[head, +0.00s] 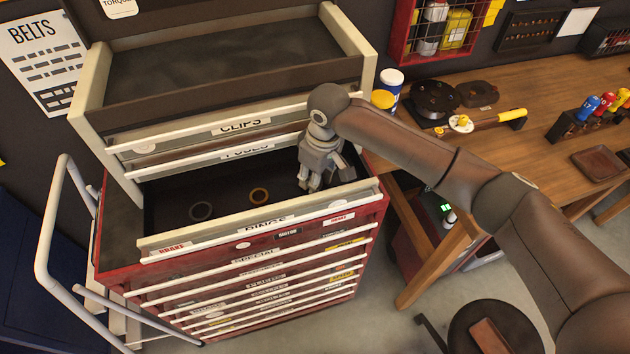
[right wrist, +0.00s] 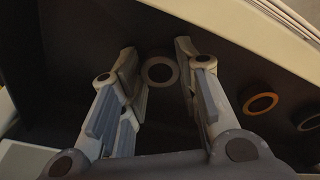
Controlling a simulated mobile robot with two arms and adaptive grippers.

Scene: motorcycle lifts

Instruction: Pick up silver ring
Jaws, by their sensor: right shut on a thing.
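The silver ring (right wrist: 161,71) shows in the right wrist view between the two fingers of my right gripper (right wrist: 160,78). In the head view my right gripper (head: 318,184) points down into the right end of the open drawer (head: 170,240) labelled RINGS. It is shut on the silver ring, which its fingers hide in the head view. Whether the ring touches the drawer floor I cannot tell. My left gripper is not in view.
A gold ring (head: 259,195) and a dark grey ring (head: 200,211) lie in the same drawer, left of my right gripper. The CLIPS drawer (head: 240,125) is above. A wooden workbench (head: 540,145) with tools stands at the right.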

